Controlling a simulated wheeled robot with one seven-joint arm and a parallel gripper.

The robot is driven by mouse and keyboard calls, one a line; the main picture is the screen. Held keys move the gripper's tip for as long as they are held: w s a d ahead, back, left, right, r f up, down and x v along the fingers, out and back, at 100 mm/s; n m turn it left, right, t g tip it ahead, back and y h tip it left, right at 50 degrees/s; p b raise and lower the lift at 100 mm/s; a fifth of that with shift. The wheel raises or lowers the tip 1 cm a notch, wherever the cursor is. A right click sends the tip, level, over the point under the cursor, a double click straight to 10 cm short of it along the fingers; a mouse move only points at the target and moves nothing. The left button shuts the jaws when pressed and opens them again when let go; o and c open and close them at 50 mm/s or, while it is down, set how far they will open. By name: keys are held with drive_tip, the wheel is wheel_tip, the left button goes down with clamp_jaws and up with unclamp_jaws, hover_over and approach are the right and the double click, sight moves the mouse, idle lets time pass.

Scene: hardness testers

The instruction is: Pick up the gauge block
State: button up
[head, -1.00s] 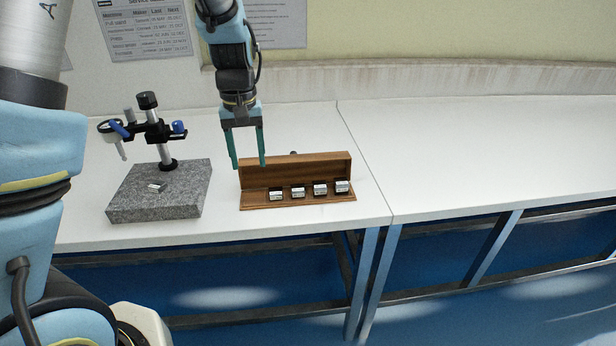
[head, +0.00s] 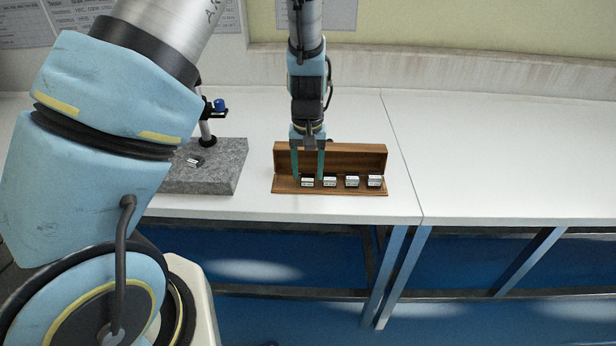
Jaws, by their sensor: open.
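Several small silvery blocks sit in a row in an open wooden case in the head view. The leftmost block (head: 307,183) is nearest my gripper, and the others (head: 352,181) stand to its right. One more small metal block (head: 194,161) lies on the granite plate. The frames do not tell which one is the gauge block. My gripper (head: 308,177) is open, pointing down, with its two green fingers to the left and right of the leftmost block. I cannot tell whether they touch it.
The wooden case (head: 330,155) has a raised back wall behind the blocks. The granite plate (head: 225,178) with a stand stands to the left, partly hidden by my arm. The white bench (head: 500,165) is clear to the right.

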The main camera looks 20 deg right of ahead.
drive_tip(key=shift+f, duration=0.8)
drive_tip(key=shift+c, duration=0.2)
clamp_jaws()
